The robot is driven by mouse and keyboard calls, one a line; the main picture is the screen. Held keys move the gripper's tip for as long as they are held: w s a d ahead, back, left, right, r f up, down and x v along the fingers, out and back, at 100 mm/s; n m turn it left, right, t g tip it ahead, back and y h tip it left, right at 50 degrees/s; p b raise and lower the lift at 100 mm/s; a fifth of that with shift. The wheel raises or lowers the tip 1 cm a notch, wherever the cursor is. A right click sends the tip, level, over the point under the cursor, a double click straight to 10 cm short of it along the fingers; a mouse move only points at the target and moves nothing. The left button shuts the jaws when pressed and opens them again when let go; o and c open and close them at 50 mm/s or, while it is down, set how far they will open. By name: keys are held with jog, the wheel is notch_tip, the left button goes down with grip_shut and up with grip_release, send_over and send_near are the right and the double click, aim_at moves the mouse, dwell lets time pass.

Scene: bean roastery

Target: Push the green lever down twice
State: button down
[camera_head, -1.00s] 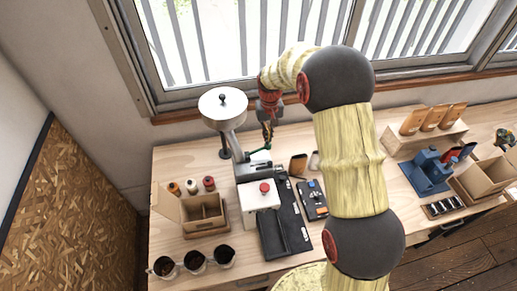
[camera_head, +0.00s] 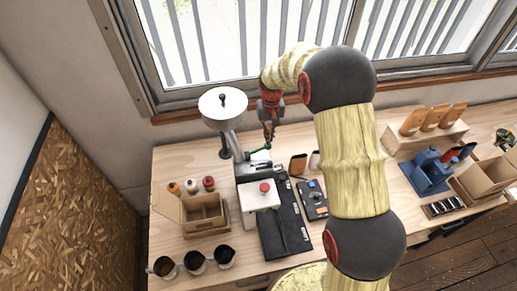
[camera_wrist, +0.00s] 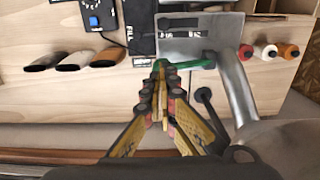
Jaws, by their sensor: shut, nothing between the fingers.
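The green lever (camera_head: 260,148) is on the grey and black machine (camera_head: 256,170) below the round metal hopper. It also shows in the wrist view (camera_wrist: 193,64), running sideways from the fingertips toward the metal column. My gripper (camera_head: 268,141) is shut and empty, at the right end of the lever. In the wrist view my fingertips (camera_wrist: 161,66) overlap the lever's left end. I cannot tell whether they touch it.
The metal hopper (camera_head: 222,104) stands left of my gripper on a slanted column. A white box with a red button (camera_head: 262,194) is in front. Spools (camera_head: 191,186) and a cardboard box (camera_head: 203,214) are to the left. The window is close behind.

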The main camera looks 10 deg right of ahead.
jog(key=shift+f, duration=0.25)
jog(key=shift+f+b, duration=0.3)
jog(key=shift+f, duration=0.05)
jog(key=shift+f+b, duration=0.4)
jog(key=shift+f, duration=0.6)
jog(key=shift+f+b, duration=0.75)
jog(key=shift+f, duration=0.3)
jog(key=shift+r, duration=0.15)
jog(key=shift+r+p, duration=1.55)
jog(key=shift+r, duration=1.45)
